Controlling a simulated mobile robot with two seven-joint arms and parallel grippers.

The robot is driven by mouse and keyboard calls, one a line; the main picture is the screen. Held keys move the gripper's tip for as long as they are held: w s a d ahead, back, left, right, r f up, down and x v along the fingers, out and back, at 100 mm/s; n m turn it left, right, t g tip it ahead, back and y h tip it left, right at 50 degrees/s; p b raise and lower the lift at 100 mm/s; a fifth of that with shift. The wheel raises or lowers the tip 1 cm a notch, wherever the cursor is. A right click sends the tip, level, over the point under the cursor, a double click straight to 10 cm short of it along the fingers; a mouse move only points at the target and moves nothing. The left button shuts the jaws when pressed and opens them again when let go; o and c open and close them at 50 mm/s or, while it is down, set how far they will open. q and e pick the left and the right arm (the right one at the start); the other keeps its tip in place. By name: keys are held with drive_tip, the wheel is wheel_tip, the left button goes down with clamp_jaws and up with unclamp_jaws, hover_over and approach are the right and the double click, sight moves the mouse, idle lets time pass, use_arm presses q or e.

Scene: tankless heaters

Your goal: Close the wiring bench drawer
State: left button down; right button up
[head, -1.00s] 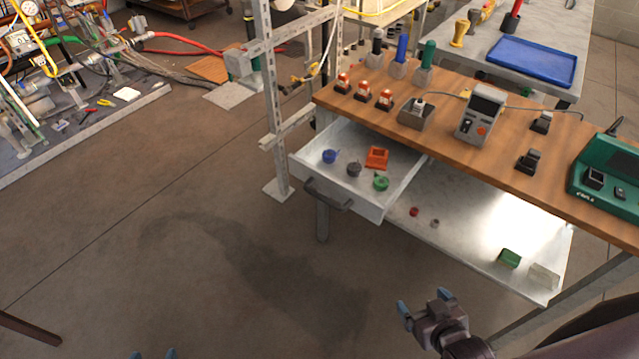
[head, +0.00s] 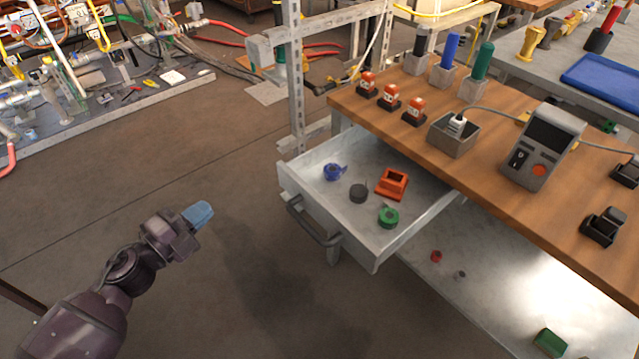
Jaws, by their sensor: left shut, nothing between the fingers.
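The wiring bench drawer (head: 372,248) is pulled out from under the wooden bench top (head: 478,140). Its dark bar handle (head: 312,222) is on the front, facing lower left. My left gripper (head: 203,214) is shut and empty, over the floor to the left of the drawer and apart from the handle. My right gripper is out of view.
A metal upright post (head: 296,80) stands just behind the drawer's left side. A lower shelf (head: 500,285) below the bench holds small items. The floor (head: 215,290) between my left gripper and the drawer is clear.

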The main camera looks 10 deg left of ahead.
use_arm(q)
drive_tip(key=d+m+g+h, duration=0.2)
drive_tip(key=d+m, duration=0.2)
drive_tip(key=h, duration=0.1)
approach(286, 183)
drive_tip(key=shift+g, duration=0.3)
drive_tip(key=x, duration=0.6)
drive_tip(key=shift+w+r+b, duration=0.1)
drive_tip(key=shift+r+b, duration=0.1)
drive_tip(key=shift+b, duration=0.1)
drive_tip(key=shift+w+d, duration=0.45)
drive_tip(key=shift+w, duration=0.05)
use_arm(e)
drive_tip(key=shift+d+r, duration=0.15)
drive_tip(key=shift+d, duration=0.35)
use_arm(q)
drive_tip(key=shift+w, duration=0.1)
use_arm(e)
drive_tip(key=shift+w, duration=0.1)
